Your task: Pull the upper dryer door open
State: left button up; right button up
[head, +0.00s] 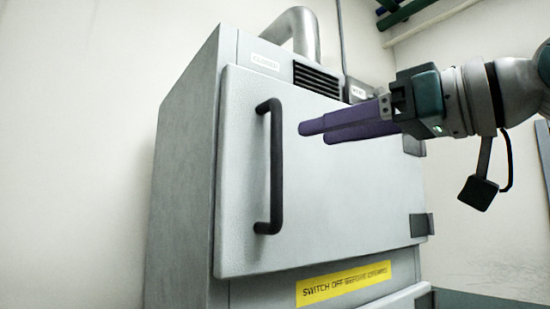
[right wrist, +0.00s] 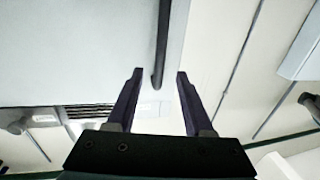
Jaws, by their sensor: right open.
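The upper dryer door (head: 335,210) is a light grey panel on the front of a grey cabinet and looks shut. Its black vertical bar handle (head: 275,170) is near the door's left edge. My right gripper (head: 312,132) has purple fingers pointing left, in front of the door's upper part. In the head view the fingertips are a little right of the handle, with a gap between. In the right wrist view the open fingers (right wrist: 160,73) have the dark handle (right wrist: 162,45) in line with the space between them. How deep it sits there is unclear. My left gripper is not in view.
A yellow warning label (head: 343,284) is below the door. A dark hinge (head: 421,225) is at the door's lower right. A vent grille (head: 318,81) and a metal duct (head: 300,32) are above. The space left of the cabinet shows only bare wall.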

aim_at(281, 143)
jog(key=p+x, duration=0.6)
jog(key=x, duration=0.2)
jog(key=shift+w+a+r, duration=0.1)
jog(key=shift+r, duration=0.05)
jog(key=shift+w+a, duration=0.3)
jog(key=shift+a, duration=0.05)
grip_shut()
dwell(0.9)
